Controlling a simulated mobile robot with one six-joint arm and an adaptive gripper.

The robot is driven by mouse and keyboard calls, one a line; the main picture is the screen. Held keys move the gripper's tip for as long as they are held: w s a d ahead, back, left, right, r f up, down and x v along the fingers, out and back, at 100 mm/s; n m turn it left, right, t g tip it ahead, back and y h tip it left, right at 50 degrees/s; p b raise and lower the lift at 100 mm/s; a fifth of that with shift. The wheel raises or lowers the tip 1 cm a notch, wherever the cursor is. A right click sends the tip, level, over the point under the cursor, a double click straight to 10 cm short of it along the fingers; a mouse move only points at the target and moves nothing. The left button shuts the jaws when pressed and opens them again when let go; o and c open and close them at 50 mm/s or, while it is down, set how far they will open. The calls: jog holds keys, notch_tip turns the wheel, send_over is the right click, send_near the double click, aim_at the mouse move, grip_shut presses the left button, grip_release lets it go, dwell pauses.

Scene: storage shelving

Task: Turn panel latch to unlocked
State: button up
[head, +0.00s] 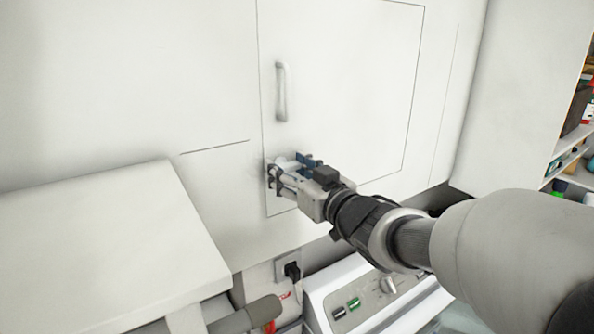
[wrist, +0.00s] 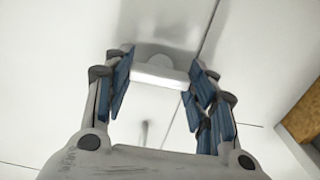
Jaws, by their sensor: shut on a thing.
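The white panel door (head: 345,90) is closed flush in the pale wall, with its thin outline showing. The panel latch (wrist: 158,74) is a small white bar with a rounded base against the panel; it lies roughly crosswise in the wrist view. My gripper (head: 286,168) is at the lower left corner of the panel, below the handle. In the wrist view its blue-padded fingers (wrist: 160,68) stand at the two ends of the latch bar and are shut on it. In the head view the fingers mostly hide the latch.
A vertical white handle (head: 281,92) is on the panel above my gripper. A white table or cabinet top (head: 105,245) juts out at the left. Below are a plugged socket (head: 291,270) and a control box with knobs (head: 370,295). Shelves (head: 570,150) stand at the far right.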

jog(key=shift+c, duration=0.9)
jog(key=shift+n+b, duration=0.4)
jog(key=n+b, duration=0.2)
jog(key=shift+f+n+b, duration=0.1)
jog(key=shift+n+b, duration=0.2)
jog(key=shift+n, duration=0.1)
jog(key=n+b, duration=0.3)
jog(key=n, duration=0.1)
jog(key=shift+n, duration=0.3)
jog(key=n+b, duration=0.3)
jog(key=n, duration=0.2)
jog(key=shift+b, duration=0.4)
jog(key=shift+n+b, duration=1.2)
jog(key=shift+n, duration=1.1)
jog(key=o, duration=1)
